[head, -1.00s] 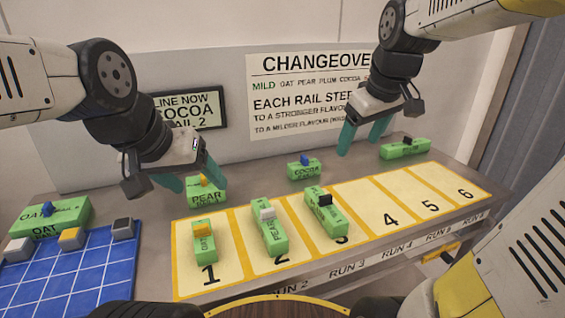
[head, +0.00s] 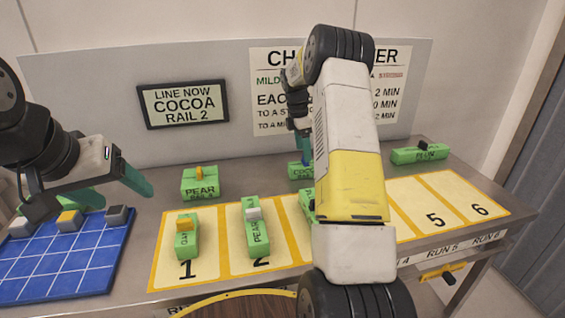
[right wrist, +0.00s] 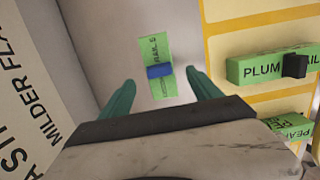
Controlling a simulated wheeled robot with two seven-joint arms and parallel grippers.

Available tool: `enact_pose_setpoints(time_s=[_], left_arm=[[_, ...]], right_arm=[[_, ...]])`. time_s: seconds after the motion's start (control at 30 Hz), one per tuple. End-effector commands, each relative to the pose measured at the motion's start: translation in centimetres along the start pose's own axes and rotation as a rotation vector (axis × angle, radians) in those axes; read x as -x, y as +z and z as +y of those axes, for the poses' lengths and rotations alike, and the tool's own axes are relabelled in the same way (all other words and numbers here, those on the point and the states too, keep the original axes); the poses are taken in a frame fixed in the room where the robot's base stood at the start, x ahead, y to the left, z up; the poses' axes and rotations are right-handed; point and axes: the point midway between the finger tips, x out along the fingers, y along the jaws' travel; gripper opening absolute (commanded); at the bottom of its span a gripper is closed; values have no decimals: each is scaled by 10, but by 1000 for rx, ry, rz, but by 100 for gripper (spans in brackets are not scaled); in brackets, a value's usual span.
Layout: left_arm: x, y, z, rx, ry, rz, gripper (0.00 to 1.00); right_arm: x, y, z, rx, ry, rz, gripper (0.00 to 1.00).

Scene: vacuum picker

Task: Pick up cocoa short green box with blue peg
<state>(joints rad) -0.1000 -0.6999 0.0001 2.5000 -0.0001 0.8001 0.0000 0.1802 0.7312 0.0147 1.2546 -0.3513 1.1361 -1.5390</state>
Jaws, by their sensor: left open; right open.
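The short green cocoa box (head: 298,171) stands at the back of the table, partly hidden by my right arm in the head view. The right wrist view shows the cocoa box (right wrist: 155,52) whole, with its blue peg (right wrist: 159,71) on top. My right gripper (right wrist: 160,76) is open, with one finger to each side of the peg in that view and the box beyond the tips. It does not visibly touch the box. In the head view its fingers are mostly hidden behind my arm. My left gripper (head: 128,200) is open and empty, near the blue grid mat.
Green boxes stand on numbered slots: a yellow-peg box (head: 187,238), a white-peg pear box (head: 257,232) and a black-peg plum box (right wrist: 262,69). Another pear box (head: 200,184) and plum box (head: 419,153) stand behind. The blue mat (head: 60,262) holds small blocks. Slots 5 and 6 are empty.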

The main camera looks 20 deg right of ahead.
Motion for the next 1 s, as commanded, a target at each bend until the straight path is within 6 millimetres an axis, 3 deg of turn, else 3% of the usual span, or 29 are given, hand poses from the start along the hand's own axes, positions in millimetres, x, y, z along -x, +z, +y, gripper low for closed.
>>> enact_pose_setpoints(time_s=[0.53,0.77,0.87,1.0], left_arm=[[0,0,0,0,0,0,69],[0,0,0,0,0,0,69],[0,0,0,0,0,0,69],[0,0,0,0,0,0,69]], right_arm=[[-65,0,1,-3,-2,1,73],[-70,0,1,-3,1,1,73],[-70,0,1,-3,1,1,59],[-70,0,1,-3,1,1,32]])
